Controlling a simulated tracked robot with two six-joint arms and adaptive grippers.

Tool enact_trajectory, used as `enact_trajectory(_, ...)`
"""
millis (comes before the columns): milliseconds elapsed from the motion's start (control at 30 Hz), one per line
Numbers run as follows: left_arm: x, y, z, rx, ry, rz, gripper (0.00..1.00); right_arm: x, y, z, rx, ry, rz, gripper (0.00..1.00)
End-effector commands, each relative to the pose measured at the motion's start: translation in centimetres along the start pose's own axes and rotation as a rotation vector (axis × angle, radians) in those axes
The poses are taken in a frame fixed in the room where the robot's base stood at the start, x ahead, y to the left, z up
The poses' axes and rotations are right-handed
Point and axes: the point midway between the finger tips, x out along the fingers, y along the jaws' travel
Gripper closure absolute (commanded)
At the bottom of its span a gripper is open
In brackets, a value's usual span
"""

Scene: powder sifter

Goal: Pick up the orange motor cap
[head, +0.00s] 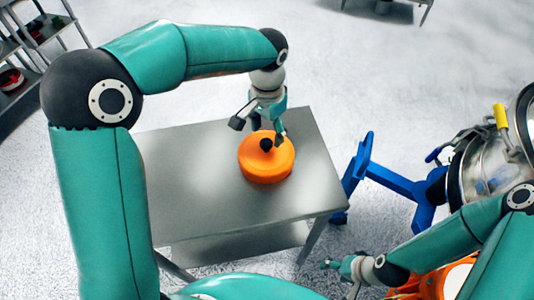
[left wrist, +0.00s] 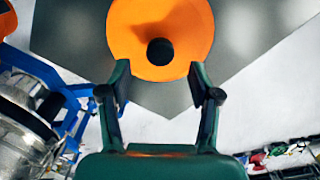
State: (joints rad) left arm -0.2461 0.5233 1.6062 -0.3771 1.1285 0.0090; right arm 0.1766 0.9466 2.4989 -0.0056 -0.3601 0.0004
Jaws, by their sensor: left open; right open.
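The orange motor cap (head: 266,163) is a round disc with a black knob in its middle. It lies on the metal table (head: 190,190) in the head view. My left gripper (head: 257,131) is open just above the cap, at its far side. In the left wrist view the cap (left wrist: 160,62) shows ahead of the two spread fingers (left wrist: 158,85), with the black knob between and just beyond the fingertips. Whether the fingers touch the cap cannot be told. My right gripper (head: 340,266) is open and empty, low at the right of the table.
A blue frame (head: 395,182) and a shiny metal sifter drum (head: 485,165) stand right of the table; they also show at the left in the left wrist view. A shelf (head: 30,45) stands at the upper left. The tabletop around the cap is clear.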

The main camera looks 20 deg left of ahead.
Motion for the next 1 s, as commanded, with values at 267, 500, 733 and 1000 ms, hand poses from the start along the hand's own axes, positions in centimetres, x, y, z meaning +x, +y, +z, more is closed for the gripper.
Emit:
enact_trajectory(267, 3.8, -0.1, 0.3, -0.001, -0.004, 0.001, 0.37, -0.7, -0.2, 0.0, 0.0, 0.0, 0.0, 0.37)
enact_trajectory(500, 4.3, -0.1, 0.3, -0.002, -0.001, 0.001, 0.37, -0.7, -0.2, 0.0, 0.0, 0.0, 0.0, 0.37)
enact_trajectory(733, 4.3, -0.1, 0.3, -0.002, -0.001, 0.001, 0.64, -0.7, -0.2, 0.0, 0.0, 0.0, 0.0, 0.37)
enact_trajectory(1000, 4.3, -0.2, 0.3, -0.003, -0.001, 0.0, 1.0, -0.7, -0.2, 0.0, 0.0, 0.0, 0.0, 0.37)
